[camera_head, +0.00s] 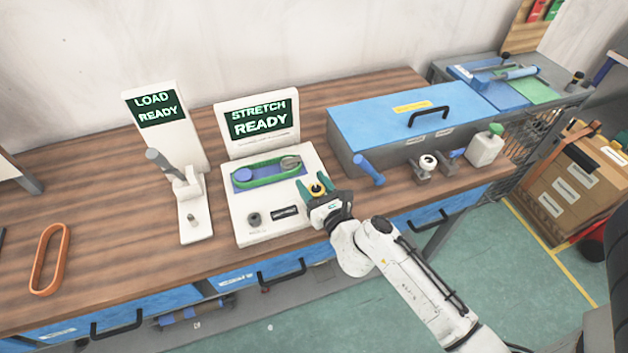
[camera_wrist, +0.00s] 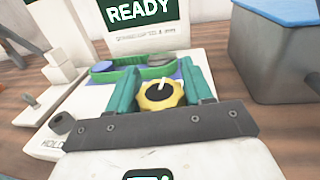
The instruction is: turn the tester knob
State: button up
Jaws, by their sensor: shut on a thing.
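The tester (camera_head: 262,222) is a white box on the bench with an upright screen (camera_head: 259,119) reading "STRETCH READY". Its yellow knob (camera_wrist: 161,97), with a black centre and a white pointer mark, sits at the front right of the tester top. My gripper (camera_head: 317,186) is at that corner, with its green fingers on either side of the knob. It is shut on the knob, which shows between the fingers in the wrist view. The pointer mark leans slightly right of straight up there. A green belt (camera_head: 266,181) lies looped around two pulleys behind the knob.
A white press with a lever (camera_head: 188,196) and a "LOAD READY" screen (camera_head: 157,111) stands left of the tester. An orange belt (camera_head: 38,262) lies at far left. A blue-lidded box (camera_head: 375,119), a blue-handled tool (camera_head: 369,170) and small parts stand right.

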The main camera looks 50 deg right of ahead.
jog(key=n+y, duration=0.2)
jog(key=y, duration=0.1)
jog(key=n+t+y, duration=0.1)
jog(key=n+y, duration=0.1)
jog(key=y, duration=0.1)
jog(key=n+y, duration=0.2)
jog(key=y, duration=0.1)
jog(key=shift+w+a+f+t, duration=0.1)
jog(key=shift+w+a+t, duration=0.05)
jog(key=shift+a+t, duration=0.25)
jog(key=n+y+b, duration=0.1)
jog(key=y, duration=0.1)
jog(key=n+g+y+b, duration=0.1)
jog(key=n+y, duration=0.1)
jog(key=shift+a+f+y, duration=0.1)
jog(key=shift+a+y, duration=0.05)
jog(key=shift+y, duration=0.15)
jog(key=shift+a+n+g+y+b, duration=0.15)
jog(key=shift+n+g+y+b, duration=0.5)
jog(key=shift+y, duration=0.55)
jog(key=shift+n+y, duration=0.3)
jog(key=shift+n, duration=0.05)
jog(key=o, duration=1)
jog(key=shift+c, duration=0.2)
jog(key=shift+s, duration=0.25)
jog(key=b+v, duration=0.2)
jog(key=v, duration=0.8)
jog(key=shift+s+b, duration=0.3)
jog(key=shift+b, duration=0.05)
